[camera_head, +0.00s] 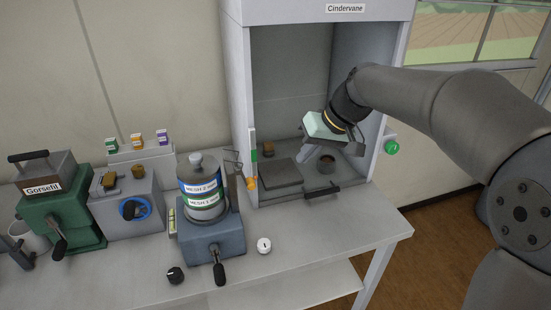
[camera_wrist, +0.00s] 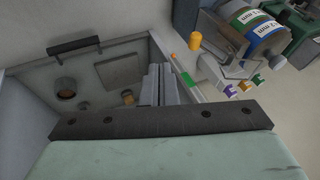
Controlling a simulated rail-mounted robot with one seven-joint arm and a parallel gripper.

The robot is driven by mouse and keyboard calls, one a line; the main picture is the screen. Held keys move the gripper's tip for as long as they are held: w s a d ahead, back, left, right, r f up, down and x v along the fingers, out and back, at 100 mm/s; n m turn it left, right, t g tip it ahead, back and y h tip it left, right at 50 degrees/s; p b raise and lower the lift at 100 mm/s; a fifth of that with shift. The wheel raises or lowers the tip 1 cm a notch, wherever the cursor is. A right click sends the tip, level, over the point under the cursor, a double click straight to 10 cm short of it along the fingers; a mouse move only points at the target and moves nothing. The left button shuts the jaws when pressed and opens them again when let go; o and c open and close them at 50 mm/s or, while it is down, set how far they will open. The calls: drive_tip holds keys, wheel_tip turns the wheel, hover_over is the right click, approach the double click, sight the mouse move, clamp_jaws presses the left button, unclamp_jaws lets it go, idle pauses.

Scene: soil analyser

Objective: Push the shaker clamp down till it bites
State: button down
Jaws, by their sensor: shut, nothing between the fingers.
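The shaker is a blue-grey box (camera_head: 212,240) with a black front lever (camera_head: 219,272). A sieve stack (camera_head: 203,190) with blue and green mesh labels stands upright on it under a grey lid with a knob. A dark upright (camera_head: 234,190) stands behind the stack's right side, with thin dark wire-like parts (camera_head: 233,160) near its top. I cannot tell which part is the clamp or how it is set. The stack also shows in the wrist view (camera_wrist: 250,32). My gripper (camera_head: 306,163) is shut and empty inside the cabinet, right of the shaker and apart from it; its fingers show in the wrist view (camera_wrist: 160,72).
The Cindervane cabinet (camera_head: 231,90) has side walls around my gripper, a flat plate (camera_head: 281,172), a round dark cup (camera_head: 327,165) and a front handle (camera_head: 322,191). Left of the shaker stand a grey machine (camera_head: 145,195) and a green one (camera_head: 65,215).

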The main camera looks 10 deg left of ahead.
drive_tip(key=a+f+p, duration=0.2)
drive_tip(key=a+f, duration=0.6)
drive_tip(key=a, duration=0.2)
drive_tip(key=shift+f+n+y+p, duration=0.15)
drive_tip(key=shift+n+y+p, duration=0.15)
drive_tip(key=shift+p, duration=0.1)
drive_tip(key=shift+a, duration=0.1)
